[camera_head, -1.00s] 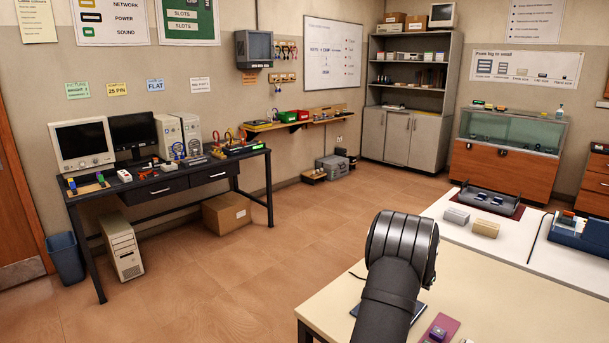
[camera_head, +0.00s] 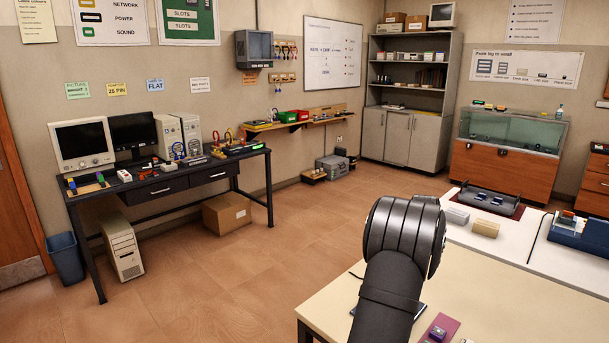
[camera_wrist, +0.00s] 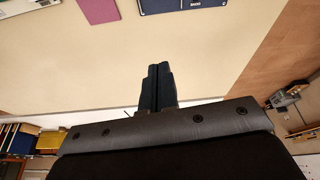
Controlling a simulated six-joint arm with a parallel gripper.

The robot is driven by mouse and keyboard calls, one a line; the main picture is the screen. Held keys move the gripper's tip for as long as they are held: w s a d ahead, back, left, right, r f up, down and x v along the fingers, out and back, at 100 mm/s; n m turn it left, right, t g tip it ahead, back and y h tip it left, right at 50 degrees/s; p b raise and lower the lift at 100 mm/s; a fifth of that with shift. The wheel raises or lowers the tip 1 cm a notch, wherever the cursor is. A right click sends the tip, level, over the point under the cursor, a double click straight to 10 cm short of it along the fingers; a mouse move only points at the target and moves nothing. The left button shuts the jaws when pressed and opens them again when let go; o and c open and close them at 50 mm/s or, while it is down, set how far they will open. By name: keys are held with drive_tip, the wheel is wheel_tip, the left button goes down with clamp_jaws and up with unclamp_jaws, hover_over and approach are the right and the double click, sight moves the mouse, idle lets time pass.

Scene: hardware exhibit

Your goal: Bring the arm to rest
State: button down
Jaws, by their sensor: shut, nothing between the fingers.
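My gripper (camera_wrist: 160,72) shows in the wrist view with its two dark fingers together and nothing between them. It is above a pale table (camera_wrist: 185,50), apart from the things on it. In the head view my black arm rises over the same table (camera_head: 490,290) at the lower right, and the fingers are hidden behind it.
On the pale table are a purple mat with a small part (camera_head: 440,328) and a dark blue item, mostly hidden by my arm. White tables behind it hold a dark tray (camera_head: 490,201), small boxes (camera_head: 485,229) and a blue device (camera_head: 582,231). Open floor (camera_head: 230,290) lies to the left.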

drive_tip(key=shift+s+a+r+n, duration=0.1)
drive_tip(key=shift+s+r+n, duration=0.25)
drive_tip(key=shift+r+n, duration=0.2)
drive_tip(key=shift+s+a+r+n, duration=0.1)
drive_tip(key=shift+s+r+n, duration=0.3)
drive_tip(key=shift+r, duration=0.25)
drive_tip(key=c, duration=1.3)
unclamp_jaws()
drive_tip(key=o, duration=1.3)
drive_tip(key=s+a+r+n, duration=0.2)
drive_tip(key=a+r+n, duration=0.3)
drive_tip(key=r, duration=0.1)
drive_tip(key=shift+s+a+t+y, duration=0.25)
drive_tip(key=shift+s+t+y, duration=0.05)
drive_tip(key=shift+s+t, duration=0.1)
drive_tip(key=s+a+r+n, duration=0.6)
drive_tip(key=a+r+n, duration=0.1)
drive_tip(key=a+n, duration=0.25)
drive_tip(key=x, duration=1)
drive_tip(key=shift+t+y, duration=0.4)
drive_tip(key=shift+w, duration=0.1)
